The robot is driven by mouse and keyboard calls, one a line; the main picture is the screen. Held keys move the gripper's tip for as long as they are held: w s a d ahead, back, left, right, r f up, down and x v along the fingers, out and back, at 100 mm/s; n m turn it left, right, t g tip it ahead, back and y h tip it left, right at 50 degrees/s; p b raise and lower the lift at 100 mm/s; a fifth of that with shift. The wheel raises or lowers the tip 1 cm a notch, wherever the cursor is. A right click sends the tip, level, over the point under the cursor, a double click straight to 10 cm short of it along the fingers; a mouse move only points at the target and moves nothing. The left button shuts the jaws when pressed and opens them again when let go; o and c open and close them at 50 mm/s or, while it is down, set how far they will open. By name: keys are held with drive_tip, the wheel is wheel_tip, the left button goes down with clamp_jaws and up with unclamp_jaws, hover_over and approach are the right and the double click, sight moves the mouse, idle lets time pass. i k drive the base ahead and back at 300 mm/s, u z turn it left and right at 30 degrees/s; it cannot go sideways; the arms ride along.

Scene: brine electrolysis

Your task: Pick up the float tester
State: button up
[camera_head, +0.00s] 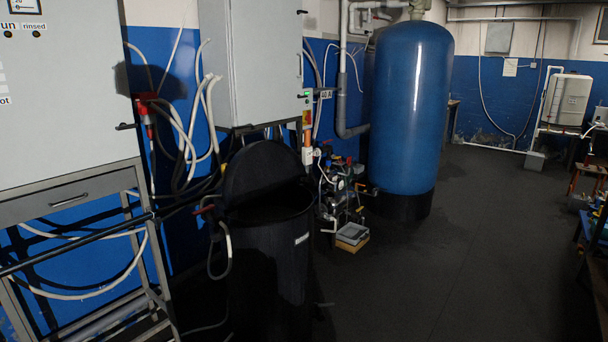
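I cannot make out a float tester in this view. A black barrel (270,255) stands in the middle foreground with its round black lid (262,172) tilted up at the back. The inside of the barrel is mostly hidden. A small grey box (353,231) rests on a tan block on the floor right of the barrel; I cannot tell what it is. My gripper is not in view.
A tall blue tank (412,110) stands behind the barrel. Grey cabinets (262,65) and a metal frame with a drawer (75,197) line the left. Hoses hang between them. Dark open floor (450,260) lies right, with cluttered benches at the far right edge.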

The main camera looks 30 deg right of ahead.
sight(307, 151)
drive_tip(key=z, duration=0.1)
drive_tip(key=i, duration=0.95)
drive_tip(key=u, duration=0.05)
